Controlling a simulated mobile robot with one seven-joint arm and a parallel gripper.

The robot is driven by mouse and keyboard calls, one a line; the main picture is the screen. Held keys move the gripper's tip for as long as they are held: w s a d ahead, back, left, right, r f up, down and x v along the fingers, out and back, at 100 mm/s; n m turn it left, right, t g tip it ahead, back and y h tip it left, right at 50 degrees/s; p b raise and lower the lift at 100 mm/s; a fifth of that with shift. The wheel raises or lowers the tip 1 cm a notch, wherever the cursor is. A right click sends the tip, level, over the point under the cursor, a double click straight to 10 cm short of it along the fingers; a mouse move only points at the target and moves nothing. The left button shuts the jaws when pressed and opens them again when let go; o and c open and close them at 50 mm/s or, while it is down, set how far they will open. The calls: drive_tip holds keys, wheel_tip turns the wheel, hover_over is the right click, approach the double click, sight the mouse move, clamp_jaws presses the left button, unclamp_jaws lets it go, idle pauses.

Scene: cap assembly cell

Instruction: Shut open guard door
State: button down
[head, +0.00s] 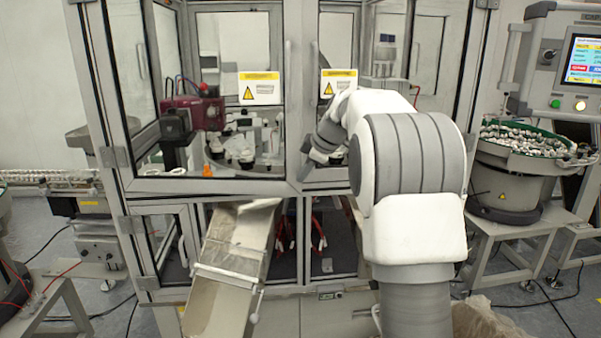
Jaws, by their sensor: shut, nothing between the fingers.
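The machine's guard doors are two glazed, grey-framed panels side by side, each with a yellow warning label. The left guard door (213,187) has hinges on its left post, and its free edge by the middle reaches a little lower than the right door's frame, so it seems slightly ajar. The right guard door (338,40) is partly covered by my arm. Each door has an upright handle near the middle. My gripper (309,162) is at the middle, close to the left door's lower free corner. It is shut and empty; contact with the door cannot be told.
A sloping metal chute (232,262) sticks out below the left door. A bowl feeder (520,190) and a control panel (570,62) stand at the right. A conveyor (60,178) is at the left. Cables lie on the floor.

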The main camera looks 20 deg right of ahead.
drive_tip(key=shift+w+d+n+y+p, duration=0.15)
drive_tip(key=shift+w+d+p, duration=0.15)
drive_tip(key=shift+w, duration=0.25)
drive_tip(key=shift+w+d+n+y+p, duration=0.1)
drive_tip(key=shift+w+d+p, duration=0.1)
drive_tip(key=shift+w+p, duration=0.3)
drive_tip(key=shift+w+d+n+y+p, duration=0.15)
drive_tip(key=shift+w+d+p, duration=0.1)
drive_tip(key=shift+w, duration=0.4)
drive_tip(key=shift+f, duration=0.1)
